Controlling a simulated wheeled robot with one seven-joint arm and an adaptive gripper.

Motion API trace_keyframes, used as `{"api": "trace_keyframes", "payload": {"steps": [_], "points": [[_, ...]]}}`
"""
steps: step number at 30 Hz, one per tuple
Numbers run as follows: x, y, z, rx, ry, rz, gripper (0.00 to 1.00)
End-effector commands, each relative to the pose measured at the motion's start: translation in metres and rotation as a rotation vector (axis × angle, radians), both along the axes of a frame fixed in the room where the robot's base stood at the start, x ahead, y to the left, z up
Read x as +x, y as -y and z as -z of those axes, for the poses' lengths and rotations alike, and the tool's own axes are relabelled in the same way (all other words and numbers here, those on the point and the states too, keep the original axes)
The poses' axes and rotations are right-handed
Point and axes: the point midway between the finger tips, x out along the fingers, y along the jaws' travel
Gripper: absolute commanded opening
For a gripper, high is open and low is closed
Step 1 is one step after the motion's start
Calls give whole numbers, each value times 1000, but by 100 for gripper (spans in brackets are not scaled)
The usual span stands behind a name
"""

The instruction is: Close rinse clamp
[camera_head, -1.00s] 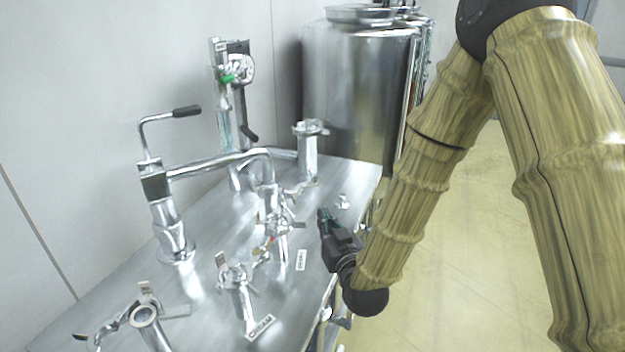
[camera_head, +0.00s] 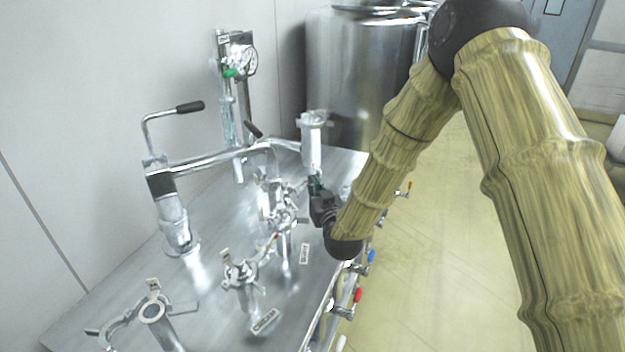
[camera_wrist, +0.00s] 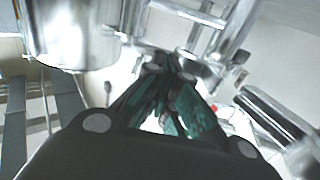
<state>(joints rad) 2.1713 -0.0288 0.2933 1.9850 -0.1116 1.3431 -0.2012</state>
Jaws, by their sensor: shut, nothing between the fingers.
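Several pipe stubs with metal clamps stand on the steel table (camera_head: 215,305). One clamp (camera_head: 282,216) is at the middle stub, near a small white label (camera_head: 305,254). Another clamp (camera_head: 240,272) is at a stub nearer the front, by a second label (camera_head: 265,320). A third clamp (camera_head: 112,318) hangs wide open at the front-left stub. The label text is too small to tell which clamp is for rinse. My gripper (camera_head: 316,186) is shut and empty, right of the middle stub. Its green-padded fingers (camera_wrist: 172,72) meet in the wrist view, with shiny pipework just beyond.
A taller capped stub (camera_head: 312,145) stands at the table's back right, close to my gripper. A bent pipe with a black handle (camera_head: 188,108) stands at left. A large steel tank (camera_head: 362,65) is behind. Red (camera_head: 357,295) and blue (camera_head: 371,256) valve handles line the right edge.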

Motion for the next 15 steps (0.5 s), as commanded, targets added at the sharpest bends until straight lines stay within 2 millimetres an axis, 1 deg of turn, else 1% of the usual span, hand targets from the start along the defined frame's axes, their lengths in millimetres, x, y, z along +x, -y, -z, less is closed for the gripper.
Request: {"api": "trace_keyframes", "payload": {"steps": [3, 6, 15], "points": [[10, -4, -1, 0, 1, 0, 0], [15, -6, -1, 0, 0, -1, 0], [17, -7, 0, 0, 0, -1, 0]]}}
